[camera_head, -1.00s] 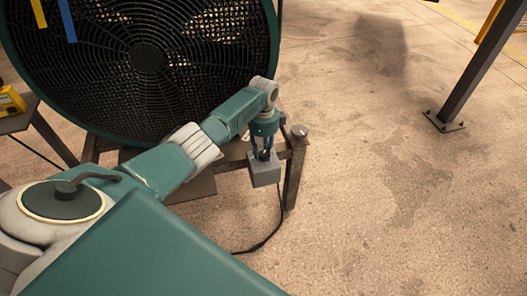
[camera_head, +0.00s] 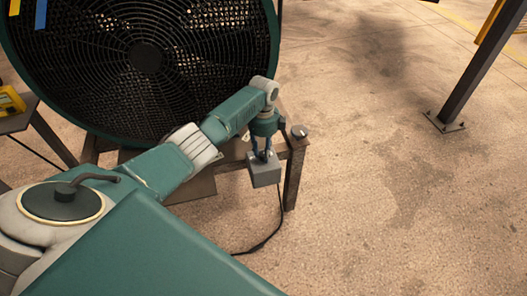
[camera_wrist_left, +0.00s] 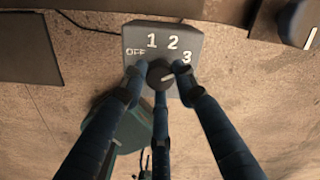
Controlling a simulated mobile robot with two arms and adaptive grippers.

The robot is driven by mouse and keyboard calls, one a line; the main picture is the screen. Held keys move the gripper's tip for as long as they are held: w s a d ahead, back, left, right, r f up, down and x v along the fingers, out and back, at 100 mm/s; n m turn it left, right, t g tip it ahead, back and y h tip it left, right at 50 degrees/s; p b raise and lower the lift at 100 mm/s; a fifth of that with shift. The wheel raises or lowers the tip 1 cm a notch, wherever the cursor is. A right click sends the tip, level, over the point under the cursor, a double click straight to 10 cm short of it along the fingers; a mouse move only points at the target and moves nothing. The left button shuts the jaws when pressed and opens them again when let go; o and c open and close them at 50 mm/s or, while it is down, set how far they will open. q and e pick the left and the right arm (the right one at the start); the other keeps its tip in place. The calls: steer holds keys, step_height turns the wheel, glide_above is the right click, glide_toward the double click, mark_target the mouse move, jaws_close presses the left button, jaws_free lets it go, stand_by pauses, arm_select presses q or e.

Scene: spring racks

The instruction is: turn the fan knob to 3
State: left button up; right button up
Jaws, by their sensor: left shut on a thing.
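The grey fan control box (camera_head: 265,174) is at the right front end of the fan's stand in the head view. In the left wrist view its face (camera_wrist_left: 137,36) reads OFF, 1, 2 and 3 in an arc above the dark round fan knob (camera_wrist_left: 158,74). The knob's white mark points right and slightly up, roughly to the 3 side. My left gripper (camera_head: 263,156) reaches down onto the box. In the wrist view its several dark blue fingers (camera_wrist_left: 160,82) close around the knob, hiding part of its rim. My right gripper is not in view.
The large green-rimmed fan (camera_head: 147,60) stands behind my left arm, with a yellow and a blue ribbon on its grille. Another round knob (camera_head: 299,131) sits on the stand's corner beside the box. A dark post (camera_head: 461,75) stands right; the floor between is clear.

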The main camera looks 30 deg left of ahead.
arm_select(q)
steer(key=o, duration=1.1)
steer(key=shift+o, duration=0.2)
steer(key=shift+r, duration=0.1)
step_height(320, 180, up, 12)
